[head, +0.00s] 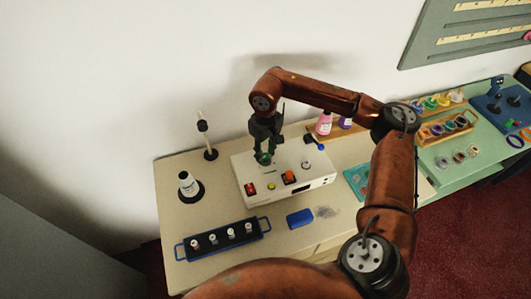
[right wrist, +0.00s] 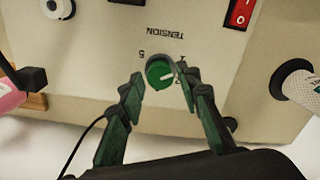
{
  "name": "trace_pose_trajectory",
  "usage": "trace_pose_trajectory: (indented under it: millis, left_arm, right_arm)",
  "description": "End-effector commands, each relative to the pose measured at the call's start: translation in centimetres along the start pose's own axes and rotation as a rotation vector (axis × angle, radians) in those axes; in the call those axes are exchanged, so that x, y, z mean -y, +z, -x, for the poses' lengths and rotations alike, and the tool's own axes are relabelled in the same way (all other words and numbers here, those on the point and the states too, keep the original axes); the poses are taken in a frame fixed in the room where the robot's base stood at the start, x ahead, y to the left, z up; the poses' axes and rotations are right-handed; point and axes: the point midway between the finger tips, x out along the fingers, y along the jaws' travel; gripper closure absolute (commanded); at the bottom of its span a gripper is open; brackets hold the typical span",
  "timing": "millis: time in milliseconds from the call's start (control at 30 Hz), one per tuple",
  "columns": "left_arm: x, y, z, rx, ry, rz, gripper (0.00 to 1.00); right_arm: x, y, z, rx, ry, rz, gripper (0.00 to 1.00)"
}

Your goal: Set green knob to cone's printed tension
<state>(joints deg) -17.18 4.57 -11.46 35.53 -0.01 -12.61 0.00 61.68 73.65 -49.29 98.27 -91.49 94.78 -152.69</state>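The green knob (right wrist: 160,73) is on the top of the white machine (head: 285,190), beside the upside-down printing TENSION. In the head view, the right gripper (head: 264,148) points down over the knob. The white cone (head: 187,184) stands on a black base; its print is too small to read. My left gripper is out of view.
The machine also carries a red switch (right wrist: 240,14) and other buttons. A blue rack (head: 222,240) with several small white spools stands in front left. A blue block (head: 300,218) lies in front of the machine. A thin stand (head: 206,135) rises behind the cone.

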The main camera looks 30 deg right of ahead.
Motion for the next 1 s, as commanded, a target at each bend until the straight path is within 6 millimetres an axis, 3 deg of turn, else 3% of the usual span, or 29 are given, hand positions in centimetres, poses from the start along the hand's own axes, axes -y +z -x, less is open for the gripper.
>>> trace_pose_trajectory:
  millis: [100, 467, 1000]
  left_arm:
    - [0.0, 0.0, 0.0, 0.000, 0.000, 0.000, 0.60]
    - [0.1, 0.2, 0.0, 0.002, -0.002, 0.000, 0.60]
    - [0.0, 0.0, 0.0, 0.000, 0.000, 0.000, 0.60]
  right_arm:
    - [0.0, 0.1, -0.1, 0.002, 0.000, 0.000, 0.60]
    - [0.1, 0.0, 0.5, 0.002, -0.001, 0.000, 0.60]
    - [0.0, -0.1, 10.3, 0.001, -0.001, -0.001, 0.60]
